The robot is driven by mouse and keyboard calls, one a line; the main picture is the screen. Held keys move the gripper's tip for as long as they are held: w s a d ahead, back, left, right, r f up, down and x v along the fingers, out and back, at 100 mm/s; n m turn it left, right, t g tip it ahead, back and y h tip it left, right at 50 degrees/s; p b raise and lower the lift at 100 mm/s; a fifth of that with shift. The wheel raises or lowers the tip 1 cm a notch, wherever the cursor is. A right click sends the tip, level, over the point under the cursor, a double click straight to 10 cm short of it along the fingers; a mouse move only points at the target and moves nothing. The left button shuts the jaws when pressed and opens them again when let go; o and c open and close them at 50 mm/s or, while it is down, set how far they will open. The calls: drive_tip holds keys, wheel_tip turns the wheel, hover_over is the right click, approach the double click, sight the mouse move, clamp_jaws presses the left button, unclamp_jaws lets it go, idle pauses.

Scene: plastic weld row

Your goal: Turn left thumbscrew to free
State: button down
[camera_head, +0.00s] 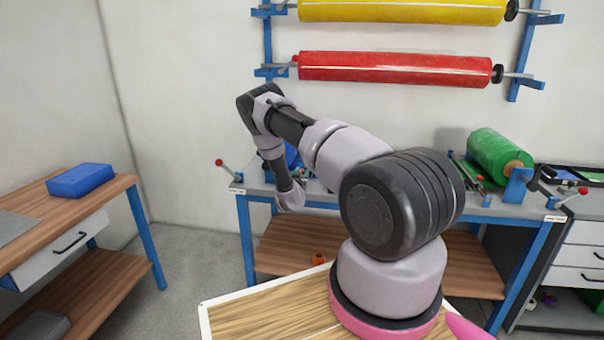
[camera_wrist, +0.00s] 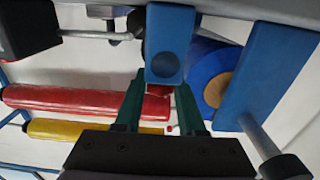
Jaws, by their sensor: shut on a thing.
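In the wrist view my gripper (camera_wrist: 160,92) has its two green fingers around a small dark red piece (camera_wrist: 157,88) right at the blue bracket block (camera_wrist: 168,50). The piece looks like the thumbscrew's head, but the fingers and block hide most of it. In the head view my arm reaches to the left part of the far bench, and its own links hide the gripper and thumbscrew. A blue roll (camera_wrist: 212,75) with a tan core sits beside the block; a little of it shows behind my arm in the head view (camera_head: 292,156).
A second blue bracket (camera_wrist: 268,75) with a metal rod stands close on the right in the wrist view. The far bench (camera_head: 470,207) carries a green roll (camera_head: 494,152) and red-knobbed levers at its ends. Red (camera_head: 390,68) and yellow (camera_head: 400,11) rolls hang on the wall.

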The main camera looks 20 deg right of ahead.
drive_tip(key=n+t+y, duration=0.1)
drive_tip(key=n+y, duration=0.1)
drive_tip(key=y, duration=0.1)
drive_tip(key=n+t+y, duration=0.1)
drive_tip(key=n+y, duration=0.1)
drive_tip(key=y, duration=0.1)
drive_tip(key=shift+d+n+t+y, duration=0.15)
drive_tip(key=shift+n+t+y, duration=0.25)
drive_tip(key=shift+n+y, duration=1)
drive_tip(key=shift+y, duration=0.6)
drive_tip(key=c, duration=0.5)
unclamp_jaws()
drive_tip(key=shift+r, duration=0.1)
drive_tip(key=shift+s, duration=0.1)
drive_tip(key=s, duration=1)
drive_tip(key=shift+s, duration=0.3)
